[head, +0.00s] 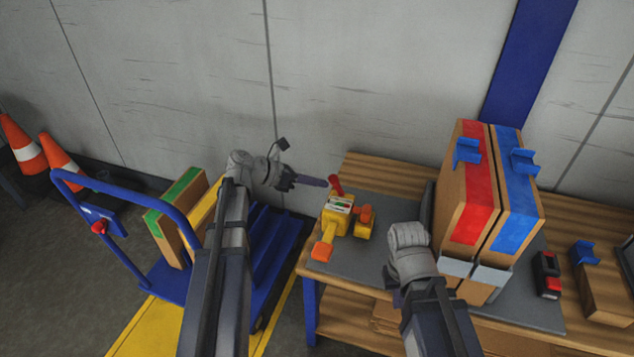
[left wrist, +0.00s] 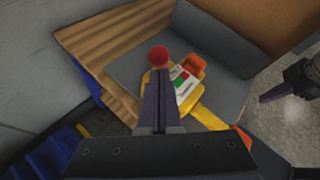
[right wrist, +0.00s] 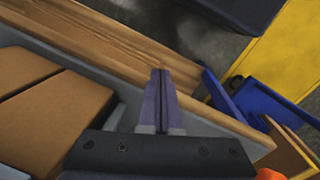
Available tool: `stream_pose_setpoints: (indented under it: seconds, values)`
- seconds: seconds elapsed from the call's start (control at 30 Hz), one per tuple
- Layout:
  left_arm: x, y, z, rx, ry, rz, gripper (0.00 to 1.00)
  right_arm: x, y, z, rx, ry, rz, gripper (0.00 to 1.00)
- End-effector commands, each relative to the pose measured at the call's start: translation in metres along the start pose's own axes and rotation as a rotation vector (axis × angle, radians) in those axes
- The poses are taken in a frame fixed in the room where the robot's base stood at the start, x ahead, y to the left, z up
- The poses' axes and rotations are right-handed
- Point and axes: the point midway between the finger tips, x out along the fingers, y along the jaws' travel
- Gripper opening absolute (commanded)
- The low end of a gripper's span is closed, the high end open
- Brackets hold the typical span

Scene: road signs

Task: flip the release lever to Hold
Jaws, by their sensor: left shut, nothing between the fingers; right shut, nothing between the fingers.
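A yellow device (head: 338,220) with orange parts stands on the grey mat of the workbench. Its lever has a red knob (head: 336,185), which leans toward the back left in the head view. A white label with green and red fields (left wrist: 183,83) is on its top; its text is too small to read. My left gripper (head: 325,183) is shut and empty, its tips right by the red knob. In the left wrist view the red knob (left wrist: 158,57) shows just beyond the tips; I cannot tell whether they touch. My right gripper (right wrist: 160,75) is shut and empty near the bench's front edge.
Two upright cardboard boxes with a red band (head: 474,190) and a blue band (head: 512,215) stand right of the device. A blue cart (head: 165,285) carrying a green-taped box (head: 180,215) stands left. Traffic cones (head: 24,147) are far left. Bare mat lies around the device.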

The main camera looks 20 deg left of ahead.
Motion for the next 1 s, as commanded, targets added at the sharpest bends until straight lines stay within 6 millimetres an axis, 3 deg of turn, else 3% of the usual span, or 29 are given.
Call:
stream_pose_setpoints:
  seconds: [0.57, 1.0]
  values:
    - [0.001, -0.008, 0.009, 0.054, 0.077, 0.054, 0.00, -0.026, 0.003, 0.002, 0.000, 0.000, 0.000, 0.00]
    - [0.009, -0.030, 0.029, 0.202, 0.284, 0.194, 0.00, -0.083, 0.008, 0.005, 0.000, 0.000, 0.000, 0.00]
